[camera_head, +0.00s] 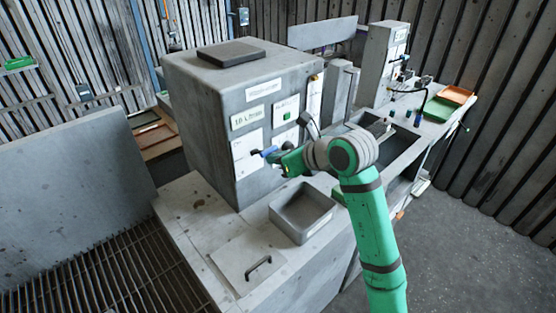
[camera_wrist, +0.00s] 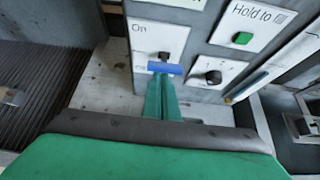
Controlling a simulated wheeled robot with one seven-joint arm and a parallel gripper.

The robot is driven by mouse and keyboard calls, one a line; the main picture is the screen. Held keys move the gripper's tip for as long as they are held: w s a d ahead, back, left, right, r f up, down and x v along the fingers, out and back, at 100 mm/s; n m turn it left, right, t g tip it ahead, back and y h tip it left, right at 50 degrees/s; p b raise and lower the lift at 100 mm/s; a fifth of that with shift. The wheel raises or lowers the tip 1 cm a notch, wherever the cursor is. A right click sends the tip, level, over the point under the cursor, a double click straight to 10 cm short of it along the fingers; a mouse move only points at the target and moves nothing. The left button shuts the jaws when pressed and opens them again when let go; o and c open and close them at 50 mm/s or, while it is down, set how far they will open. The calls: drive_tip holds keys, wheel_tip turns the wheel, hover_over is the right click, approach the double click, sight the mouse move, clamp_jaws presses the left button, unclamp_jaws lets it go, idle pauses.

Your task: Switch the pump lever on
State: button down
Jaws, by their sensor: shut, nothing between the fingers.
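The pump lever, with a blue handle (camera_wrist: 165,68), sticks out from a white plate (camera_wrist: 158,42) on the grey housing. The plate is marked "On" at the top, with a partly hidden label lower down beside the handle. The handle sits near the lower label. The handle also shows in the head view (camera_head: 269,151). My gripper (camera_wrist: 163,78) is shut and empty, its green fingers pointing at the handle from just below it. The fingertips overlap the handle's lower edge in the picture; I cannot tell whether they touch.
Right of the lever are a dark knob (camera_wrist: 210,77) and a green button (camera_wrist: 242,38) on a "Hold to" plate. Below the panel, an open grey bin (camera_head: 303,212) stands on the counter. A hatch with a black handle (camera_head: 258,267) lies nearer. A grating (camera_head: 90,270) is at left.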

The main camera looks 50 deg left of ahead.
drive_tip(key=shift+a+r+y, duration=0.15)
drive_tip(key=shift+a+r, duration=0.05)
drive_tip(key=shift+r, duration=0.35)
drive_tip(key=shift+a+r+y, duration=0.15)
drive_tip(key=shift+r, duration=0.35)
drive_tip(key=d+f, duration=0.4)
drive_tip(key=d+r, duration=0.3)
drive_tip(key=r, duration=0.6)
drive_tip(key=shift+f, duration=0.1)
